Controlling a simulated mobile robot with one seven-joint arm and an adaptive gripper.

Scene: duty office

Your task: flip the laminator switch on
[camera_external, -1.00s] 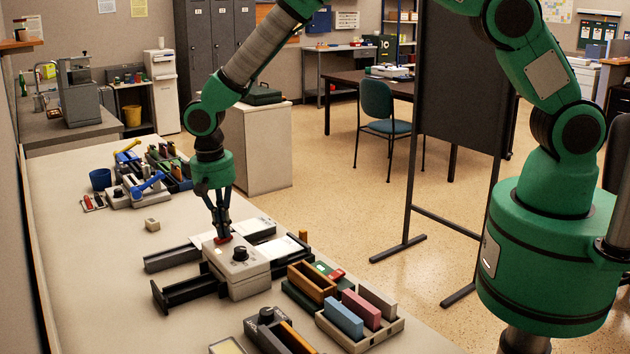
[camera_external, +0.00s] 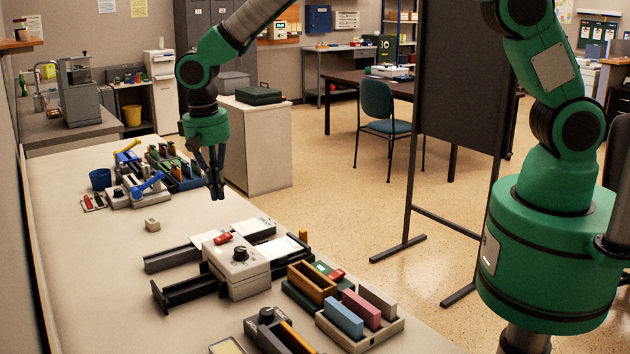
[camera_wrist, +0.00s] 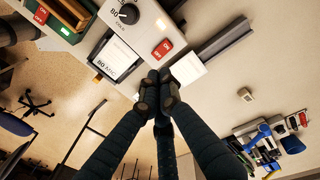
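The laminator (camera_external: 236,279) is a beige box on the table with a black dial and a red switch (camera_external: 222,238) on top. Dark rails stick out to its left and trays lie behind it. In the wrist view the red switch (camera_wrist: 163,50) shows ON and OFF lettering beside the dial (camera_wrist: 129,14); I cannot tell which end is pressed down. My gripper (camera_external: 217,197) hangs in the air above and behind the laminator, apart from it. Its dark fingers are together and empty, as the wrist view also shows (camera_wrist: 158,88).
A wooden tray (camera_external: 312,283) and a holder with coloured blocks (camera_external: 362,336) stand right of the laminator. Another red switch (camera_external: 337,274) is there. A small beige block (camera_external: 152,225), a blue cup (camera_external: 100,179) and blue-levered devices are further back. The table's left side is clear.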

